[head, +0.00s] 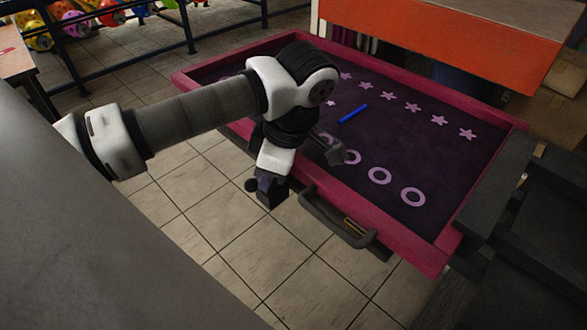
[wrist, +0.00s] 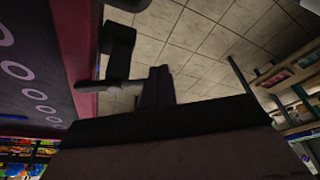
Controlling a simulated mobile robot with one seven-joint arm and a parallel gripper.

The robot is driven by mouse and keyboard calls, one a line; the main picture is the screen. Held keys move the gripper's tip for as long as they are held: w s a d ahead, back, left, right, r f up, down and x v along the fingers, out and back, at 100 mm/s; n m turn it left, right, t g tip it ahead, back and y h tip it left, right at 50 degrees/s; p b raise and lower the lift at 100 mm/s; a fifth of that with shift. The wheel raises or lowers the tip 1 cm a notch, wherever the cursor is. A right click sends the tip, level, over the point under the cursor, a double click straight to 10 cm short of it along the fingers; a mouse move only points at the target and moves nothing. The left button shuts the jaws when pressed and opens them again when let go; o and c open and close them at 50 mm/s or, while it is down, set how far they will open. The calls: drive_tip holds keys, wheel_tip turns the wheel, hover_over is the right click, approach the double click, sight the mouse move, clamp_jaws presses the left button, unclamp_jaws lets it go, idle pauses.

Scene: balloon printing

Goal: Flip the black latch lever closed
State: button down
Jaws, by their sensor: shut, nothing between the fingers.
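The pink-framed tray (head: 180,80) has a dark bed printed with stars and rings. Its dark handle (head: 337,218) is on the near side, and the handle also shows in the wrist view (wrist: 119,48). My gripper (head: 270,197) points down just outside the tray's near edge, left of the handle. Its fingers show dark in the wrist view (wrist: 158,86), shut and empty. A small dark knob (head: 251,185) shows beside my gripper. A pale bar (wrist: 100,86) runs from the frame towards my fingers; I cannot tell whether they touch. I cannot clearly make out the black latch lever.
A blue stick (head: 353,113) lies on the tray bed. The tiled floor (head: 200,240) in front is open.

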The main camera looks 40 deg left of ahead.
sight(249, 180)
drive_tip(key=a+m+b, duration=0.1)
drive_tip(key=m, duration=0.1)
drive_tip(key=s+a+m+t+b, duration=0.1)
drive_tip(key=shift+s+f+m, duration=0.15)
drive_tip(key=shift+s+m, duration=0.05)
drive_tip(key=shift+m, duration=0.2)
drive_tip(key=shift+s+a+b, duration=0.15)
drive_tip(key=shift+a+b, duration=0.25)
drive_tip(key=shift+b, duration=0.15)
drive_tip(key=shift+a, duration=0.15)
